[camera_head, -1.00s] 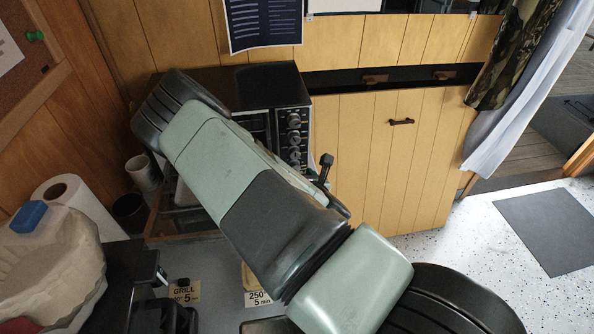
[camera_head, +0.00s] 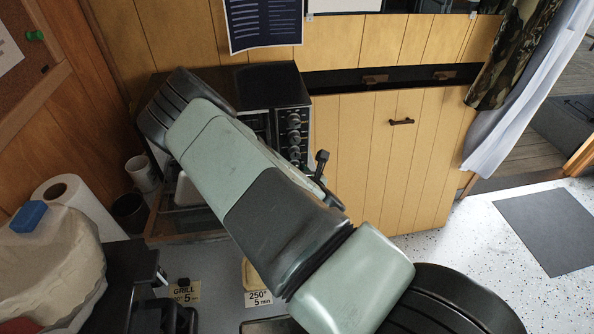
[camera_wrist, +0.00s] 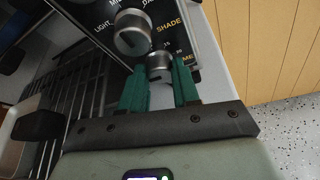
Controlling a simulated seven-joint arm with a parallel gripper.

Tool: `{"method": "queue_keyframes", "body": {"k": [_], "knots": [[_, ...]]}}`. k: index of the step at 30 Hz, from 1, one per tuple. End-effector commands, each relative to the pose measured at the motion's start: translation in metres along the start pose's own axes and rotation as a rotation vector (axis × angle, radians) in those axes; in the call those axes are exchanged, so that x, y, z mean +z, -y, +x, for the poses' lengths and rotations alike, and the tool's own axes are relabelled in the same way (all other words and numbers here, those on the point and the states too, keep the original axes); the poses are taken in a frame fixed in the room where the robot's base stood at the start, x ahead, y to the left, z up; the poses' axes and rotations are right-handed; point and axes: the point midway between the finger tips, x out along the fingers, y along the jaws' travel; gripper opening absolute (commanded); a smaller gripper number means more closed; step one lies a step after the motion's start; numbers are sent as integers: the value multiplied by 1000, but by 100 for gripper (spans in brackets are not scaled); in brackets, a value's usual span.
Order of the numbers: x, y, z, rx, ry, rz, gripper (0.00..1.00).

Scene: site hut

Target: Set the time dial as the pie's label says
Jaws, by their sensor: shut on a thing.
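The toaster oven (camera_head: 270,85) stands against the wall with a column of knobs down its front. In the wrist view, the time dial (camera_wrist: 159,68) is the grey knob beside lettering of which "ME" shows. My gripper (camera_wrist: 160,76) has its green fingers on either side of this dial and is shut on it. The dial's pointer setting cannot be read. Above it is the shade dial (camera_wrist: 133,33). My arm hides the gripper in that view.
Rack bars (camera_wrist: 82,92) lie left of the fingers. Open floor (camera_head: 455,240) is at right.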

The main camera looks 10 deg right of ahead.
Motion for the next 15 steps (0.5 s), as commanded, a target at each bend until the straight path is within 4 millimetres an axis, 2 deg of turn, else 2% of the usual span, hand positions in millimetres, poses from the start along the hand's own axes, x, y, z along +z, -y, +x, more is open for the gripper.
{"method": "queue_keyframes", "body": {"k": [8,15], "knots": [[0,1,0,23,2,57,0],[0,3,0,84,1,207,0]]}}
